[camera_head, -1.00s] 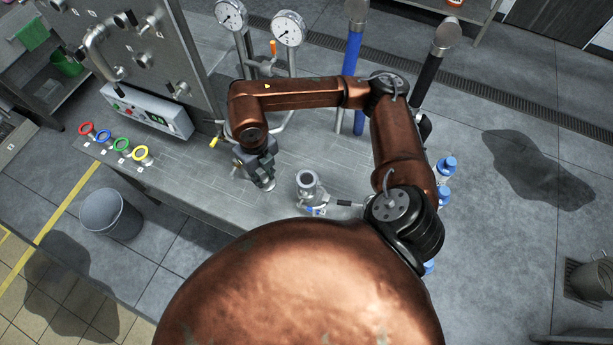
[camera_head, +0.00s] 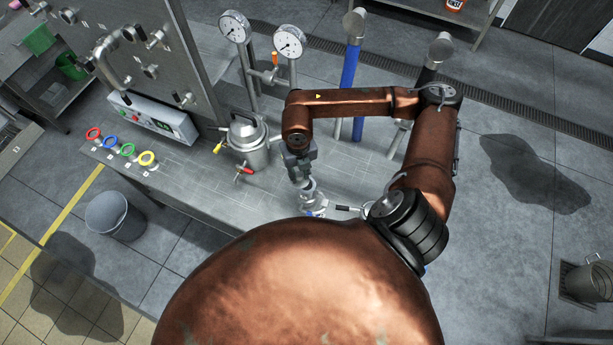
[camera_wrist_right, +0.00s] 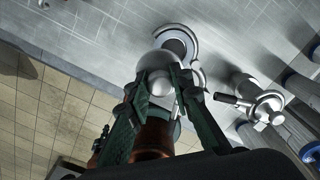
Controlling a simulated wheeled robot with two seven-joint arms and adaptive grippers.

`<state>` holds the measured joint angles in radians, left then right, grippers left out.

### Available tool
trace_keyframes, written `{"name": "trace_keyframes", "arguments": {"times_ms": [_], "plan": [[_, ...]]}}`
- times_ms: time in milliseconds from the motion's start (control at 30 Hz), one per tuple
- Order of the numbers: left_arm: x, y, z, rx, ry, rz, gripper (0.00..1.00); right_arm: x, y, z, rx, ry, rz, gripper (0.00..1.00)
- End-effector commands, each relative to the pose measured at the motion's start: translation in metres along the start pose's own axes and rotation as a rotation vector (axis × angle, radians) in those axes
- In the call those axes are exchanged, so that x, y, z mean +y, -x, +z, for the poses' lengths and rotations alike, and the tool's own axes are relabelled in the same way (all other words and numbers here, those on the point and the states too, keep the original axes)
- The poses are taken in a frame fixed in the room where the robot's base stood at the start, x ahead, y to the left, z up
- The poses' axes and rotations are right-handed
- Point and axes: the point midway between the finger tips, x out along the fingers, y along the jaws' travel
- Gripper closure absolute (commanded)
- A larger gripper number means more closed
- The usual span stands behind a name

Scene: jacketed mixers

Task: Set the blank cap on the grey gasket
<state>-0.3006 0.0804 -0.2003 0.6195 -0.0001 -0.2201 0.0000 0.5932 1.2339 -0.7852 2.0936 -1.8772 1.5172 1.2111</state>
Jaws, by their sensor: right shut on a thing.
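My right gripper (camera_head: 303,182) is above the upright pipe end of a small valve assembly (camera_head: 313,204) on the bench. In the wrist view the right gripper's green fingers (camera_wrist_right: 161,88) are shut on a pale rounded piece, the blank cap (camera_wrist_right: 158,84). The open pipe end shows just beyond the fingers, with a dark grey round face, the grey gasket (camera_wrist_right: 176,46), inside a pale rim. The cap looks apart from the gasket, offset from it in the wrist view; the height gap cannot be told. My left gripper is not in view.
A steel jacketed vessel (camera_head: 246,144) with a red-handled valve stands left of the gripper. Two gauges (camera_head: 289,42) and a blue post (camera_head: 352,85) rise behind. Coloured rings (camera_head: 127,150) lie along the bench's left part. A bucket (camera_head: 115,216) stands on the floor.

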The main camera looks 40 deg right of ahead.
Motion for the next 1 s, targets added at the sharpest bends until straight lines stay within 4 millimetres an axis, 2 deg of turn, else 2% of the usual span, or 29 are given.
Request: {"name": "trace_keyframes", "arguments": {"times_ms": [100, 400, 600, 967, 1000], "plan": [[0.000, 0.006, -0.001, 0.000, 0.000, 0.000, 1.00, -0.013, -0.013, 0.002, 0.000, -0.002, -0.001, 1.00], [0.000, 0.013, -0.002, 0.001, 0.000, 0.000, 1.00, -0.028, -0.032, 0.004, 0.000, -0.003, -0.002, 1.00], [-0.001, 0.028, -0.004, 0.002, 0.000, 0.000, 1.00, -0.025, -0.058, 0.004, 0.001, -0.001, 0.001, 1.00], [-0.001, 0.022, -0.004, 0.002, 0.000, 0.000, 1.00, -0.025, -0.065, 0.004, -0.002, 0.000, 0.001, 1.00], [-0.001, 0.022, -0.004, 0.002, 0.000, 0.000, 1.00, -0.025, -0.065, 0.004, -0.001, 0.000, 0.000, 0.79]]}}
